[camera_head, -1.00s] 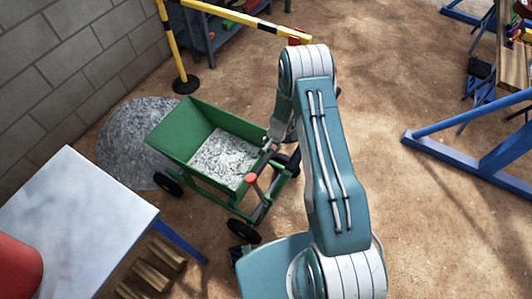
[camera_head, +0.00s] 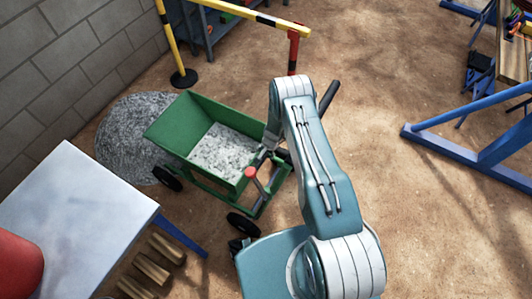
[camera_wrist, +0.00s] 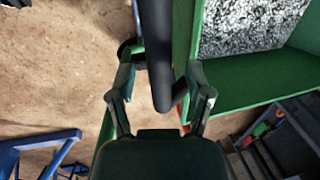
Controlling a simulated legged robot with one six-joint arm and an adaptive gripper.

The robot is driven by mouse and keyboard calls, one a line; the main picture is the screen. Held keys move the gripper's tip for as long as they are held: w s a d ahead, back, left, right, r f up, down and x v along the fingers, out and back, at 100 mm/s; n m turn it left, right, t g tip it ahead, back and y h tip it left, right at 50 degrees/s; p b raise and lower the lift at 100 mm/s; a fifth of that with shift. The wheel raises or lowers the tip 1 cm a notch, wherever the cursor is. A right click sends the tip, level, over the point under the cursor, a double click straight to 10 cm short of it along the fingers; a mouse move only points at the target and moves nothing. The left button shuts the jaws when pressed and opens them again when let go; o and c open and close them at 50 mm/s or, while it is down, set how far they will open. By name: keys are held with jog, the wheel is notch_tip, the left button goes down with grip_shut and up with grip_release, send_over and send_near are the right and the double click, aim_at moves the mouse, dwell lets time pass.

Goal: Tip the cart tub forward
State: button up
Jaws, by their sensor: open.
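The green cart tub (camera_head: 178,130) stands level in the head view, holding grey gravel (camera_head: 222,152). It also shows at the right of the wrist view (camera_wrist: 250,82). A black handle bar (camera_head: 328,97) sticks out beyond my arm. In the wrist view, a dark bar (camera_wrist: 160,50) that looks like this handle runs down between the fingers of my gripper (camera_wrist: 161,85). The fingers are open on either side of it, with gaps visible. A red-topped lever (camera_head: 250,173) stands at the cart's near side. My arm hides my gripper in the head view.
A gravel heap (camera_head: 135,135) lies left of the cart by the block wall. A white-topped table (camera_head: 85,215) is near left. A yellow-black barrier (camera_head: 235,18) stands behind, and a blue frame (camera_head: 460,155) at right.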

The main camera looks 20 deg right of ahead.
jog(key=shift+f, duration=0.1)
grip_shut()
